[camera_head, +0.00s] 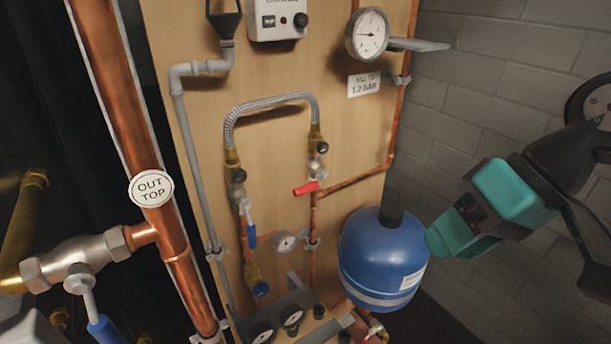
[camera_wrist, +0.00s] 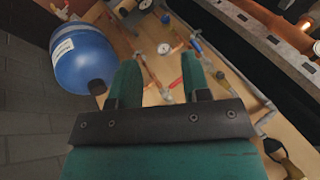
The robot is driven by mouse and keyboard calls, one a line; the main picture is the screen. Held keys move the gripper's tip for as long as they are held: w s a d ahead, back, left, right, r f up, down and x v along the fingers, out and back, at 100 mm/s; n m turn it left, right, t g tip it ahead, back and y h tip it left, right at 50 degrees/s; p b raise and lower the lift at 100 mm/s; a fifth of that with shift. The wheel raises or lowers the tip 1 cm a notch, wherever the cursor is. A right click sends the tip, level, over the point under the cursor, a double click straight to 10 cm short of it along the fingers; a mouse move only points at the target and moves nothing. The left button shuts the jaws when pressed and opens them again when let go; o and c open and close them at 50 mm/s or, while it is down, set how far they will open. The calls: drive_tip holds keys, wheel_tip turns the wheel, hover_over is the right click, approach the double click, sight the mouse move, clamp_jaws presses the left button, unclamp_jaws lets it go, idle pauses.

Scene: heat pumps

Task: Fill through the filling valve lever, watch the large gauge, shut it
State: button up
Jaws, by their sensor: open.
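The large round gauge (camera_head: 368,35) is at the top right of the wooden board, above a label (camera_head: 364,84) reading "FILL TO 1.2 BAR". Its needle is too small to read surely. A braided hose (camera_head: 270,101) arches between two brass valves. A red lever (camera_head: 306,188) sticks out left below the right valve, nearly level; it shows between my fingers in the wrist view (camera_wrist: 175,84). A blue lever (camera_head: 251,235) hangs down below the left valve. My gripper (camera_head: 452,236) is open and empty, right of the board and apart from both levers.
A blue vessel (camera_head: 380,260) stands between my gripper and the lower board. A small gauge (camera_head: 284,241) is below the red lever. Copper pipe (camera_head: 150,150) labelled "OUT TOP" rises at left. A grey block wall (camera_head: 500,80) is behind at right.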

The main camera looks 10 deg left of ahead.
drive_tip(key=w+a+m+g+y+p, duration=0.15)
drive_tip(key=w+a+y+p, duration=0.3)
drive_tip(key=w, duration=0.75)
drive_tip(key=m+t+y+b, duration=0.1)
drive_tip(key=m+y+b, duration=0.5)
drive_tip(key=b, duration=0.1)
approach(311, 189)
drive_tip(key=shift+h, duration=0.25)
drive_tip(key=a+p, duration=0.1)
drive_tip(key=a, duration=0.2)
drive_tip(key=a+p, duration=0.1)
drive_tip(key=a, duration=0.3)
drive_tip(key=a+f+p, duration=0.1)
drive_tip(key=a, duration=0.3)
drive_tip(key=shift+s+a, duration=0.1)
drive_tip(key=shift+s, duration=0.3)
drive_tip(key=shift+f, duration=0.1)
clamp_jaws()
